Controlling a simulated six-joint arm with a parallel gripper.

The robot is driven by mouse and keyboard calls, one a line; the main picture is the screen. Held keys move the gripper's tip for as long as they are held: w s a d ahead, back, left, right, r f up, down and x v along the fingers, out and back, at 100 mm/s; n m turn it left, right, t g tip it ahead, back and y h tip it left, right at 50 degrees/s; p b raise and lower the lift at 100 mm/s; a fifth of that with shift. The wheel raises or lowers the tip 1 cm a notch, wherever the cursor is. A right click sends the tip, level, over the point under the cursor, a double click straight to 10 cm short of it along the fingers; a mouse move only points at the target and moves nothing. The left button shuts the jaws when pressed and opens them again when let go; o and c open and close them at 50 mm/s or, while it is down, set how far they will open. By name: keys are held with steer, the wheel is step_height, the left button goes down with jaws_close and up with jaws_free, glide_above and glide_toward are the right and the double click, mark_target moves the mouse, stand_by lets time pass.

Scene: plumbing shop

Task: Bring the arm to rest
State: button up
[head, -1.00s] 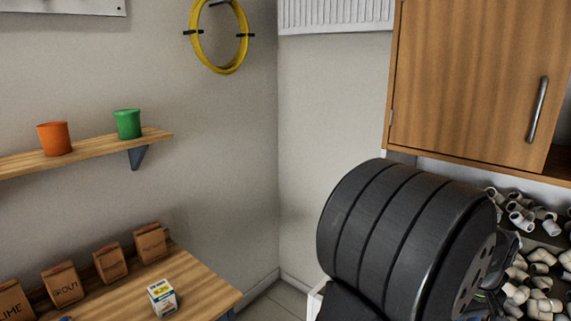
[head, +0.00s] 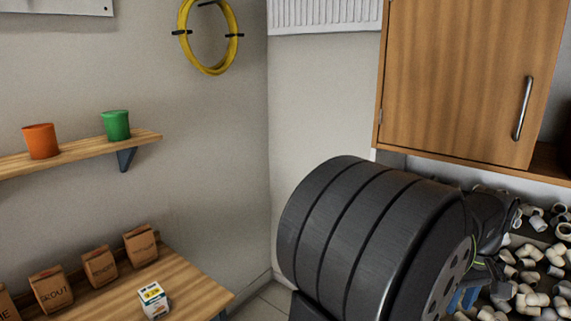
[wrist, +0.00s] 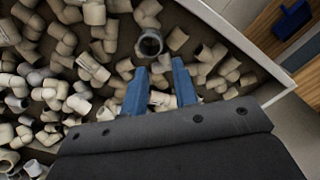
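My gripper (wrist: 160,78) shows in the wrist view as two blue fingers, spread apart. No object is clearly held between them. Behind and below the fingers are many pale pipe fittings (wrist: 92,67) in a bin. A darker fitting (wrist: 149,44) shows just past the fingertips. In the head view my arm's large dark links fill the lower right, and a bit of blue at my gripper (head: 466,298) shows beside the fittings (head: 535,275). Most of my gripper is hidden there.
A wooden cabinet (head: 455,85) hangs above the fittings. A wooden bench (head: 195,285) with paper bags (head: 98,266) and a small box (head: 153,300) stands at left, below a shelf (head: 80,153) with an orange pot (head: 40,141) and a green pot (head: 116,125). The bin's pale rim (wrist: 235,42) crosses the wrist view.

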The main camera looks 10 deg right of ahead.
step_height(320, 180, down, 11)
steer(key=shift+r, duration=0.15)
step_height(320, 180, up, 5)
steer(key=shift+f, duration=0.2)
steer(key=s+r, duration=0.7)
steer(key=s, duration=0.4)
steer(key=w+a+f+n, duration=0.2)
steer(key=w+a+n, duration=0.1)
steer(key=w, duration=0.8)
steer(key=w+a+f+n, duration=0.1)
steer(key=w+a+n, duration=0.15)
steer(key=w, duration=0.85)
steer(key=w+a+f+n, duration=0.2)
steer(key=w+a, duration=0.7)
steer(key=w+a+f+n, duration=0.2)
steer(key=w+a+n, duration=0.1)
steer(key=w+a, duration=0.5)
steer(key=shift+w+a+n, duration=0.35)
steer(key=shift+w+a, duration=0.05)
steer(key=shift+w, duration=0.15)
